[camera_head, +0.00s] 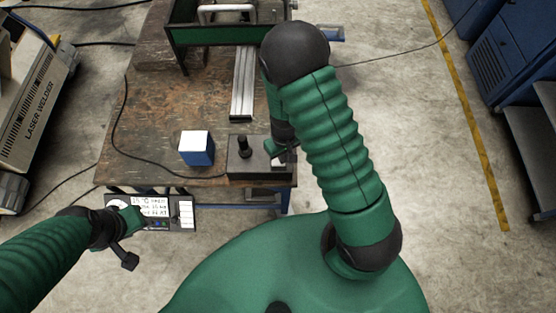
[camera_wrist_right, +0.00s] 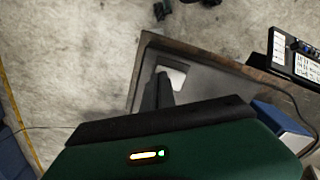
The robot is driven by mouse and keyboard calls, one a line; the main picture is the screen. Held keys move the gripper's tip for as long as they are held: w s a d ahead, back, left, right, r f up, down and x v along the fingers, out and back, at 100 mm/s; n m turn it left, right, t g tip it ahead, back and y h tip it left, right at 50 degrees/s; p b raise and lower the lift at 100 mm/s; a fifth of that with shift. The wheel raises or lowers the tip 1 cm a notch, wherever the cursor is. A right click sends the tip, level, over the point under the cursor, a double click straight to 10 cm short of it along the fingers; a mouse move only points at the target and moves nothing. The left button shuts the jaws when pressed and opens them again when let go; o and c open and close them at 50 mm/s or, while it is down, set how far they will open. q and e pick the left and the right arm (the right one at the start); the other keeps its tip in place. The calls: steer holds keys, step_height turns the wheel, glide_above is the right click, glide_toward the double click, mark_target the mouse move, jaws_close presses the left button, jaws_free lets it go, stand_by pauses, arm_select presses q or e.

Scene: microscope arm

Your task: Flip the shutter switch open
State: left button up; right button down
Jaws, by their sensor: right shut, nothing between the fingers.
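A dark box (camera_head: 240,168) with an upright black knob (camera_head: 243,147) sits at the table's near right corner. Its top also shows in the right wrist view (camera_wrist_right: 200,88). A pale rectangular plate (camera_wrist_right: 173,77), which looks like the switch, is set in this top. My right gripper (camera_head: 288,153) is over the box's right part, beside the knob. In the wrist view its dark fingers (camera_wrist_right: 158,92) are shut and empty, with tips overlapping the plate's near edge. I cannot tell whether they touch it. My left gripper (camera_head: 130,240) hangs left of the box, off the table; its jaws are unclear.
A blue and white box (camera_head: 196,148) stands left of the dark box. A metal rail (camera_head: 243,85) and a green-framed tray (camera_head: 215,35) lie farther back on the worn table (camera_head: 150,100). A labelled panel (camera_head: 180,213) sits below the table's front edge. Cables cross the tabletop.

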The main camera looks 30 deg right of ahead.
step_height(320, 180, up, 7)
steer(key=p, duration=0.6)
stand_by(0.3)
